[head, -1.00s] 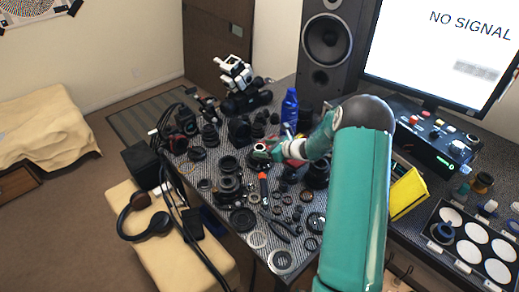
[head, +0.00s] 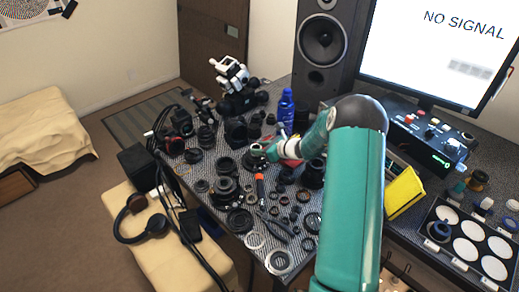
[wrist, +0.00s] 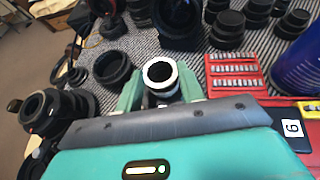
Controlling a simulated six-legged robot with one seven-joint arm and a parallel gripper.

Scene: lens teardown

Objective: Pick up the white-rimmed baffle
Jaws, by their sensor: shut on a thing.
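The white-rimmed baffle (wrist: 158,62) is a short dark ring with a bright white rim, seen in the wrist view just ahead of my gripper's body. My gripper (wrist: 160,88) has its green fingers on either side of it and is shut on it. The lower part of the baffle is hidden between the fingers, and I cannot tell whether it touches the mat. In the head view my gripper (head: 259,154) is over the middle of the crowded table, and the baffle is too small to make out clearly there.
Dark lens rings and barrels stand close around, including a black ring (wrist: 112,68) at left and a lens (wrist: 52,110). A red bit tray (wrist: 234,72) and a blue bottle (wrist: 300,65) are at right. A monitor (head: 440,50) and speaker (head: 322,42) stand behind.

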